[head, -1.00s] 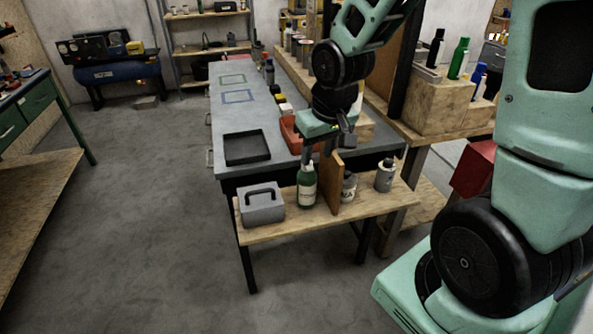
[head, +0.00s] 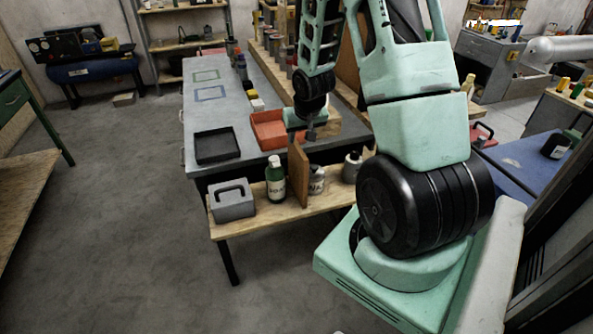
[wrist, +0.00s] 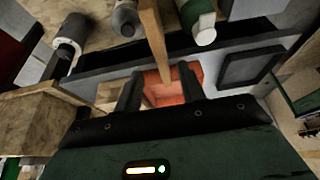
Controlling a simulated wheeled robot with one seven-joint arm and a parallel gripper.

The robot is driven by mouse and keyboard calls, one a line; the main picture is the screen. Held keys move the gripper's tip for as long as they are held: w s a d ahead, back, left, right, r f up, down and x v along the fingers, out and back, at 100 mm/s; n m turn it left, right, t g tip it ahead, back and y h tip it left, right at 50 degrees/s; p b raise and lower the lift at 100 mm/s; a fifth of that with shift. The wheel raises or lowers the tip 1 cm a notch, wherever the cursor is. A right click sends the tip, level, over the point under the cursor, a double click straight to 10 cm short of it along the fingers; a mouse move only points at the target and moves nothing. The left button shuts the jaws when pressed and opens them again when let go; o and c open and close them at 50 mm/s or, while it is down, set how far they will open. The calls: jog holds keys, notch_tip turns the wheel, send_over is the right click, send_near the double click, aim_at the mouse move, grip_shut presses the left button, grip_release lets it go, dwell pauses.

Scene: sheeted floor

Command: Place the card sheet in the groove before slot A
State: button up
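A thin brown upright sheet (head: 298,172), the only card-like piece I can make out, stands on the low wooden bench between a green bottle (head: 275,182) and a grey can (head: 316,180). In the wrist view the sheet (wrist: 153,35) runs down from the top edge toward the space between the fingers. My gripper (head: 311,136) is above the sheet's upper end, slightly right of it. In the wrist view my gripper (wrist: 161,75) has its fingers well apart, with a gap beside the sheet. I cannot make out a groove or a slot marked A.
A grey handled box (head: 232,202) sits left of the green bottle. Another grey bottle (head: 352,167) stands to the right. Behind are a red tray (head: 268,132) and a black tray (head: 216,146) on the grey table (head: 195,110). Floor at left is open.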

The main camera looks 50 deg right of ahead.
aim_at(296, 151)
jog(key=p+x, duration=0.2)
jog(key=x, duration=0.6)
jog(key=shift+f, duration=0.15)
jog(key=shift+w+f, duration=0.2)
jog(key=shift+f, duration=0.15)
jog(key=shift+f, duration=0.25)
jog(key=shift+c, duration=0.3)
grip_shut()
